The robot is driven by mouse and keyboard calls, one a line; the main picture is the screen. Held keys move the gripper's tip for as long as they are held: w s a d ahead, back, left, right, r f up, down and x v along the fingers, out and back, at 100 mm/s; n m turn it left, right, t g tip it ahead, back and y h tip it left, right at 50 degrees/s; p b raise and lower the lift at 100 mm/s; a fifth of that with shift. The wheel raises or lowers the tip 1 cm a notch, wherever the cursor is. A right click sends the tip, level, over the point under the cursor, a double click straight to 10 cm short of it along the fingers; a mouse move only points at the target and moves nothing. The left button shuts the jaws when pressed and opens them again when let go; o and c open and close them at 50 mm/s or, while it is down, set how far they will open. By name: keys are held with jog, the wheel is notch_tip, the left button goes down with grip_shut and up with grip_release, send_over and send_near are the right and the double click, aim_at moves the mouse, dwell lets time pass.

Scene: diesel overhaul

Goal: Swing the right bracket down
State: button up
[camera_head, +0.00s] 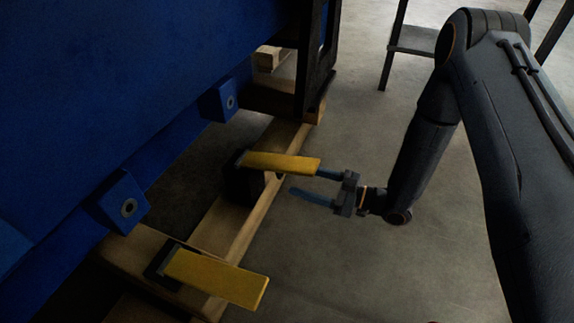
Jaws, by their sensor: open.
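Two yellow brackets stick out from dark mounts on the wooden beams beside the blue engine body. The right bracket (282,163) is the farther one, and its bar points right, toward my gripper. The left bracket (217,278) is nearer and points to the lower right. My gripper (305,182) is open, with two blue fingers pointing left at the free end of the right bracket. The upper finger lines up with the bracket's tip and its end is hidden there. The lower finger is apart, below the bar. I cannot tell whether the upper finger touches it.
The blue engine body (110,75) fills the upper left, with blue lugs (126,205) with round holes along its lower edge. A wooden beam (240,225) runs beneath. A dark upright frame (314,60) stands behind. Bare concrete floor is free at the lower right.

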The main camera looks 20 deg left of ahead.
aim_at(281, 162)
jog(key=a+b, duration=0.1)
jog(key=a, duration=0.1)
jog(key=a+b, duration=0.1)
jog(key=a, duration=0.1)
jog(key=a+b, duration=0.1)
jog(key=a, duration=0.2)
jog(key=shift+w+a, duration=0.1)
jog(key=shift+w, duration=0.3)
jog(key=c, duration=1.5)
notch_tip(281, 162, up, 3)
jog(key=h+p, duration=0.1)
jog(key=p, duration=0.4)
jog(key=shift+f, duration=0.2)
jog(key=shift+a+r+h+p, duration=0.1)
jog(key=shift+r+h+p, duration=0.2)
jog(key=shift+r+p, duration=0.45)
jog(key=shift+f, duration=0.15)
